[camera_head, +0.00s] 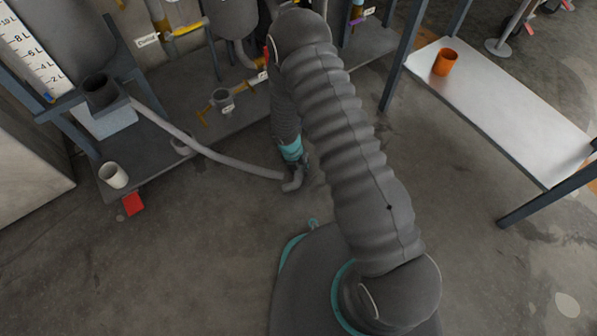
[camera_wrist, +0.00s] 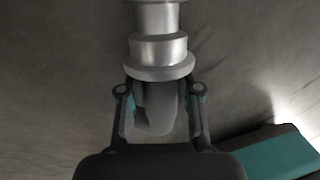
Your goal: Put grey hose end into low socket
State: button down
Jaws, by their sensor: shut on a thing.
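The grey hose (camera_head: 215,153) runs from the frame at the left across the floor edge to my gripper (camera_head: 291,172). In the wrist view my gripper (camera_wrist: 160,95) is shut around the grey hose end (camera_wrist: 157,112), with a stepped metal fitting (camera_wrist: 158,50) pointing away from my palm. A short grey round socket (camera_head: 222,99) with a yellow handle and a small label sits low on the platform, up and left of my gripper and apart from it. The label is too small to read, so I cannot tell surely that this is the low socket.
A dark open cup-shaped port (camera_head: 99,90) is on the left frame. A metal table (camera_head: 500,105) at right bears an orange cup (camera_head: 445,62). The floor between is clear.

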jog(key=shift+f, duration=0.55)
jog(key=shift+f, duration=0.1)
jog(key=shift+f, duration=0.1)
jog(key=c, duration=0.8)
grip_release()
jog(key=shift+f+b, duration=0.1)
jog(key=shift+b, duration=0.2)
notch_tip(320, 180, up, 14)
jog(key=a+p, duration=0.2)
jog(key=p, duration=0.1)
jog(key=shift+a+p, duration=0.3)
